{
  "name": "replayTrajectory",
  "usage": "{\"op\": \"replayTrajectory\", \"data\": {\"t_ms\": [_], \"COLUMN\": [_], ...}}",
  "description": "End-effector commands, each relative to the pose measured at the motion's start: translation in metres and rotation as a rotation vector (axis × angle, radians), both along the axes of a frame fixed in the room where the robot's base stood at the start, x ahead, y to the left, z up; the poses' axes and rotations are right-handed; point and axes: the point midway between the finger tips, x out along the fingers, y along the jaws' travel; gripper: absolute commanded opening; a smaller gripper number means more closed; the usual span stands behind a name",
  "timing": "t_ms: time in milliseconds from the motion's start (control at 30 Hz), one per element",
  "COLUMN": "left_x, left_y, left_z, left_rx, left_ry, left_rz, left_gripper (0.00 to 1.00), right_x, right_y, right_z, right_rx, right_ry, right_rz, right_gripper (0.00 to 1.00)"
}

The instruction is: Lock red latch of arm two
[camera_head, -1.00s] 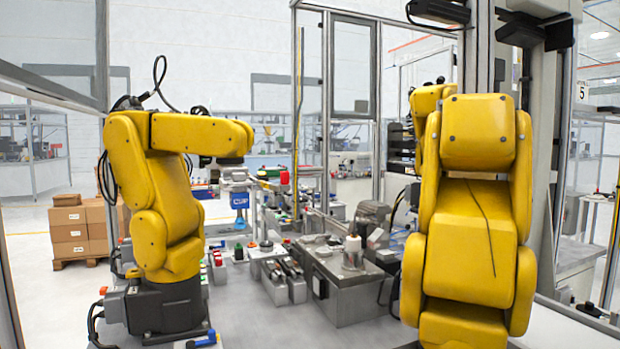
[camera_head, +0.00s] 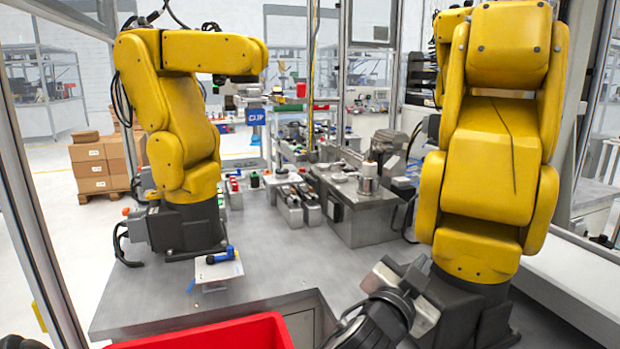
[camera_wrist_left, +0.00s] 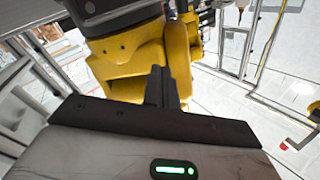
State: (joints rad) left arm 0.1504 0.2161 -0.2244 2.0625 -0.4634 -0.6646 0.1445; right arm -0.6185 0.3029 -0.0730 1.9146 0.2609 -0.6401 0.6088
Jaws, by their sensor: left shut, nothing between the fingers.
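Two yellow robot arms stand on the grey table. One (camera_head: 185,120) is at the left and the other (camera_head: 490,160) is larger and nearer at the right. I cannot tell which is arm two, and I cannot make out a red latch on either. A blue latch-like handle (camera_head: 222,256) sits on a small pale plate before the left arm. My left gripper shows in the left wrist view (camera_wrist_left: 162,85), its dark fingers together and empty, with a yellow arm (camera_wrist_left: 140,60) behind them.
A red bin (camera_head: 215,333) stands at the table's front edge. Metal fixtures (camera_head: 355,205) fill the table's middle back. Cardboard boxes (camera_head: 95,165) stand on the floor at left. The front middle of the table is clear.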

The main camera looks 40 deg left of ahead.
Motion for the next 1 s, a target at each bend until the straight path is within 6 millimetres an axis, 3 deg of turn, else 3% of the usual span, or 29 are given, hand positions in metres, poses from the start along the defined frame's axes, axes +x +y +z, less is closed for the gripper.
{"op": "replayTrajectory", "data": {"t_ms": [100, 200, 300, 467, 700, 833, 1000], "left_x": [0.02, 0.023, 0.034, 0.052, 0.03, 0.015, 0.009], "left_y": [0.026, 0.046, 0.062, 0.089, 0.128, 0.137, 0.14], "left_z": [0.073, 0.128, 0.161, 0.198, 0.254, 0.27, 0.275], "left_rx": [0.435, 0.722, 0.862, 0.933, 0.928, 0.902, 0.89], "left_ry": [-0.09, -0.094, -0.007, 0.237, 0.602, 0.713, 0.758], "left_rz": [0.24, 0.469, 0.635, 0.808, 1.012, 1.054, 1.067], "left_gripper": [0.0, 0.0, 0.0, 0.0, 0.0, 0.0, 0.0], "right_x": [0.037, 0.057, 0.058, 0.045, 0.03, 0.027, 0.025], "right_y": [0.027, 0.047, 0.061, 0.077, 0.095, 0.099, 0.1], "right_z": [0.014, 0.028, 0.03, 0.026, 0.024, 0.025, 0.026], "right_rx": [-0.02, -0.049, -0.093, -0.181, -0.296, -0.329, -0.342], "right_ry": [-0.184, -0.313, -0.369, -0.388, -0.413, -0.418, -0.422], "right_rz": [0.073, 0.135, 0.199, 0.31, 0.45, 0.487, 0.501], "right_gripper": [0.62, 0.62, 0.62, 0.62, 0.62, 0.62, 0.62]}}
